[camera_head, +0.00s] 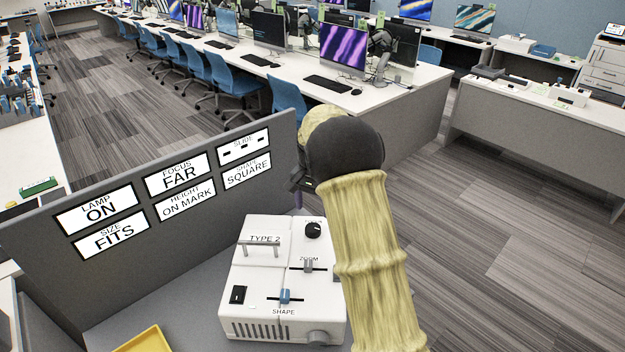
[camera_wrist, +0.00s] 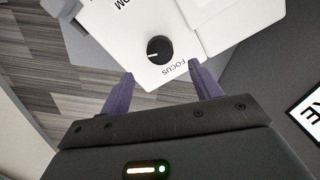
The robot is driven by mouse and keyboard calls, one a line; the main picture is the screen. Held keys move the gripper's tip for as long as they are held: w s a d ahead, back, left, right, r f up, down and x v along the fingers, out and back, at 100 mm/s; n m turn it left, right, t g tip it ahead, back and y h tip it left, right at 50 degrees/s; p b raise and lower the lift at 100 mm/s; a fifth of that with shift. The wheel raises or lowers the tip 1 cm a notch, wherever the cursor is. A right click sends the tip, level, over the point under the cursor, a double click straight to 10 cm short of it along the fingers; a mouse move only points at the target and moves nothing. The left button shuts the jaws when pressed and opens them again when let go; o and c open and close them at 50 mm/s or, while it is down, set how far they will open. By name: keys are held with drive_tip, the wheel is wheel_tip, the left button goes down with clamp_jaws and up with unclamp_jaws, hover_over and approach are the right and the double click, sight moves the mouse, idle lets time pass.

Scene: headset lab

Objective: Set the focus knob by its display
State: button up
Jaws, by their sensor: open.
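The focus knob (camera_wrist: 160,50) is a round black dial with a white pointer mark, on top of a white box (camera_head: 262,290) labelled TYPE 2. It also shows at the back right of the box in the head view (camera_head: 313,230). The focus display (camera_head: 178,174) on the grey panel reads FAR. My gripper (camera_wrist: 163,82) has two purple fingers, open and empty, one to each side of the FOCUS label. The knob lies just beyond the fingertips in the wrist view, not between them. In the head view my arm hides most of the gripper.
Other displays read LAMP ON, SIZE FITS, HEIGHT ON MARK, SHAPE SQUARE; SLIDE shows dashes. A yellow tray (camera_head: 146,340) lies at front left.

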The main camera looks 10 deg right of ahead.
wheel_tip(320, 180, up, 10)
drive_tip(key=shift+b, duration=0.45)
drive_tip(key=shift+s, duration=0.1)
drive_tip(key=s+f+n+t, duration=0.1)
drive_tip(key=s+f+n, duration=0.2)
drive_tip(key=s, duration=1)
drive_tip(key=s+f+n+t, duration=0.1)
drive_tip(key=s+f+n, duration=0.3)
drive_tip(key=s, duration=1)
wheel_tip(320, 180, down, 2)
drive_tip(key=shift+s+f+t, duration=0.15)
drive_tip(key=shift+f+t, duration=0.1)
drive_tip(key=shift+t, duration=0.05)
idle(1.6)
